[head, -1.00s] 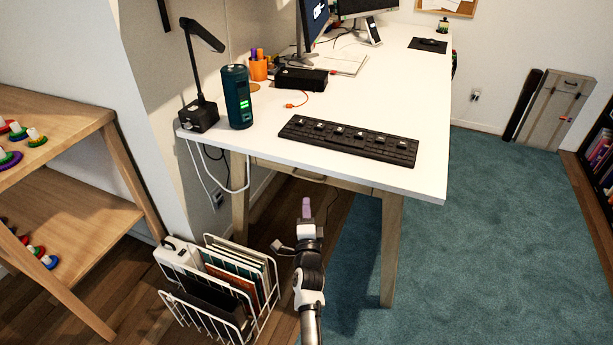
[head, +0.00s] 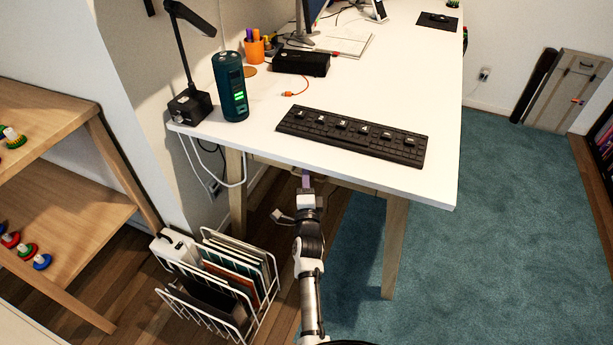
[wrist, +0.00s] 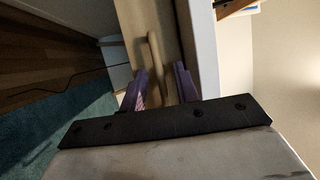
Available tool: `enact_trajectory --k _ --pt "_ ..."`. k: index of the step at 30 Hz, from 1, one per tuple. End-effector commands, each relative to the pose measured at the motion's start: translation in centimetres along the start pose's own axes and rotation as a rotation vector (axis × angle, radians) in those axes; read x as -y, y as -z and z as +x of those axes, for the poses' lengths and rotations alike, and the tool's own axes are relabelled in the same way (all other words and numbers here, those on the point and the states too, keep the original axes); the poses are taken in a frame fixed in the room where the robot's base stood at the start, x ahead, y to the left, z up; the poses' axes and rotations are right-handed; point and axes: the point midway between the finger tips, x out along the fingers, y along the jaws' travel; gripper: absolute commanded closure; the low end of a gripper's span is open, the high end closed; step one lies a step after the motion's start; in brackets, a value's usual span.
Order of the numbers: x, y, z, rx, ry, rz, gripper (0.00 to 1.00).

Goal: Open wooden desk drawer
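The wooden drawer front (head: 350,184) lies just under the front edge of the white desk top (head: 250,140). The drawer looks closed. In the wrist view, its light wooden bar handle (wrist: 153,62) stands out from the wooden drawer front (wrist: 133,22). My gripper (head: 306,180) is at the desk's front edge, close to the drawer. In the wrist view, the two purple fingers of my gripper (wrist: 160,85) are apart, with the lower end of the handle between them. I cannot tell whether either finger touches the handle. In the head view, the desk edge and my gripper partly hide the drawer.
A white wire rack (head: 268,290) with folders is on the floor left of my arm. Teal carpet (head: 480,260) to the right is clear.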

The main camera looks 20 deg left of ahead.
Motion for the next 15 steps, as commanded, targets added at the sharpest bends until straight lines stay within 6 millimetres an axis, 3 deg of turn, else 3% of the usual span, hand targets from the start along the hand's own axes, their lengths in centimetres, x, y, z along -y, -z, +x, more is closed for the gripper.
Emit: enact_trajectory --k 5,12,15 --pt "-0.04 -0.01 -0.01 0.0 0.0 0.0 0.71" --pt "-0.03 -0.01 -0.01 0.0 0.0 0.0 1.0" --pt "-0.03 -0.01 -0.01 0.0 0.0 0.0 1.0"
